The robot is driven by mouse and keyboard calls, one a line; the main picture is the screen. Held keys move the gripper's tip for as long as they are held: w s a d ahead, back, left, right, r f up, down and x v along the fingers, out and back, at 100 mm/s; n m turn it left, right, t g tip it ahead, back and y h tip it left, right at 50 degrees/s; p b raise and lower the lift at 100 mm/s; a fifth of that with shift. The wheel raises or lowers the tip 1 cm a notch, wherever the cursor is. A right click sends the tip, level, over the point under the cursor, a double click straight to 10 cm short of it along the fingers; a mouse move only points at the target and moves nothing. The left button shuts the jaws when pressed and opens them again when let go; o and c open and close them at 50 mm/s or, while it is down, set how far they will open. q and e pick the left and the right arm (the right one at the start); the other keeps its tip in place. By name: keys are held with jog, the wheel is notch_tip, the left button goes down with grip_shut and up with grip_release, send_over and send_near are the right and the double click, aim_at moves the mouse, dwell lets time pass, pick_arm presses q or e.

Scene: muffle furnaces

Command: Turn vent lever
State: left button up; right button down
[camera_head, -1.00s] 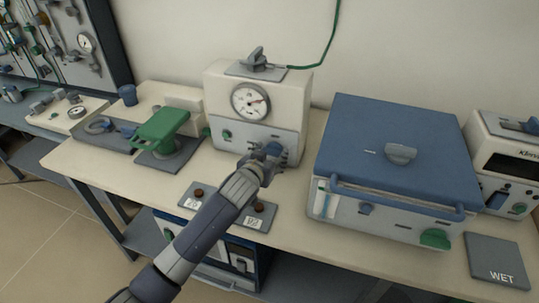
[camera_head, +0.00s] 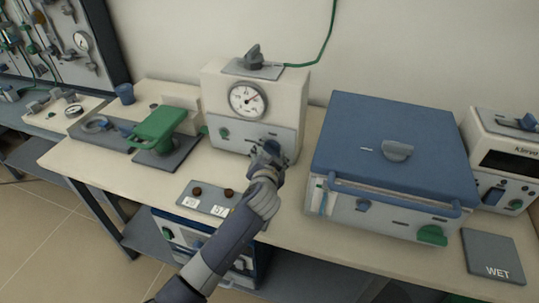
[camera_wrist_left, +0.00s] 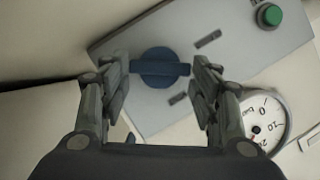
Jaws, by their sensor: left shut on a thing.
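The cream box with a dial gauge (camera_head: 247,99) stands at the back middle of the bench. A blue lever knob (camera_wrist_left: 160,67) sits on its grey front panel (camera_wrist_left: 222,50). My left gripper (camera_head: 268,152) is at the right part of that panel and hides most of the knob in the head view. My right gripper is not in view.
A green button (camera_wrist_left: 269,14) is on the same panel. A green clamp-like device (camera_head: 160,125) stands to the left. A blue-lidded box (camera_head: 390,150) stands close on the right. A label plate (camera_head: 207,200) with brown knobs lies in front, near my left arm.

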pick_arm(q)
jog(key=shift+f, duration=0.1)
dwell(0.4)
jog(key=o, duration=1)
jog(key=shift+o, duration=0.2)
jog(key=d+v, duration=0.1)
jog(key=v, duration=1.1)
jog(key=shift+a, duration=0.5)
